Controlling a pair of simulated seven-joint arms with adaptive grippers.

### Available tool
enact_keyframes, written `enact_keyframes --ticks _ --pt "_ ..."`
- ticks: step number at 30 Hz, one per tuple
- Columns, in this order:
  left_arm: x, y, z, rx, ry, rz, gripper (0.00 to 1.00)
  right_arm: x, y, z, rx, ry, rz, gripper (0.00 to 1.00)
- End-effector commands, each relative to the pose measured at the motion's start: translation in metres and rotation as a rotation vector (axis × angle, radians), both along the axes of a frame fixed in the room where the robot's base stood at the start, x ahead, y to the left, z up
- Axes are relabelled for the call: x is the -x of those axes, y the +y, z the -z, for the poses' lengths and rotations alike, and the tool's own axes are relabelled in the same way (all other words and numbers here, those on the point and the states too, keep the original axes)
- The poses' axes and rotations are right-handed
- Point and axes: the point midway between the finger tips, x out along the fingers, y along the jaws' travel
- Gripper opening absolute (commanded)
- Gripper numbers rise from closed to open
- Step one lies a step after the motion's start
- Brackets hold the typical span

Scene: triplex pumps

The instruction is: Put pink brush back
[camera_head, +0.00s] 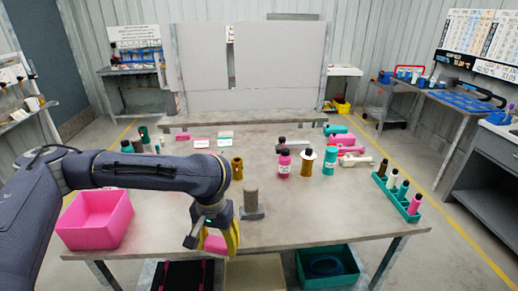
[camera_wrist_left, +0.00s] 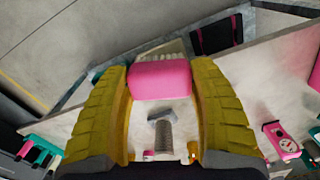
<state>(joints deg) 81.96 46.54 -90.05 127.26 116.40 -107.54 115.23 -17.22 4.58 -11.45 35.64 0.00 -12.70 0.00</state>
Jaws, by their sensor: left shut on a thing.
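The pink brush (camera_wrist_left: 160,80) is between the two yellow fingers of my left gripper (camera_wrist_left: 160,90) in the left wrist view, with pale bristles showing at its far side. In the head view the brush (camera_head: 214,244) shows as a pink patch between the fingers of my left gripper (camera_head: 218,241), near the table's front edge. My left gripper is shut on the brush. Much of the brush is hidden by the fingers in the head view. My right gripper is not in view.
A grey post on a base (camera_head: 251,198) stands just right of my left gripper. A pink bin (camera_head: 95,220) is at the table's left. Bottles, including a pink one (camera_head: 284,164), stand mid-table. A teal rack (camera_head: 398,197) holds several bottles at right. The front right tabletop is clear.

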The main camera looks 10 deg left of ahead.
Motion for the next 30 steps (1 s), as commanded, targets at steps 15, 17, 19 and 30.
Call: enact_keyframes --ticks 15,17,19,30 --pt "-0.122 0.056 -0.03 0.002 -0.001 -0.387 0.23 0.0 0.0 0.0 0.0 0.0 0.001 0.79" --pt "-0.14 0.071 -0.034 0.002 -0.001 -0.463 0.23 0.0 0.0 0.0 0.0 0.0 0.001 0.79" --pt "-0.159 0.09 -0.04 0.002 0.001 -0.551 0.23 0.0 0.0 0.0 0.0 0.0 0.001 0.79" --pt "-0.217 0.182 -0.059 0.002 0.002 -0.945 0.23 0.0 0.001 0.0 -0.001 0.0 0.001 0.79"
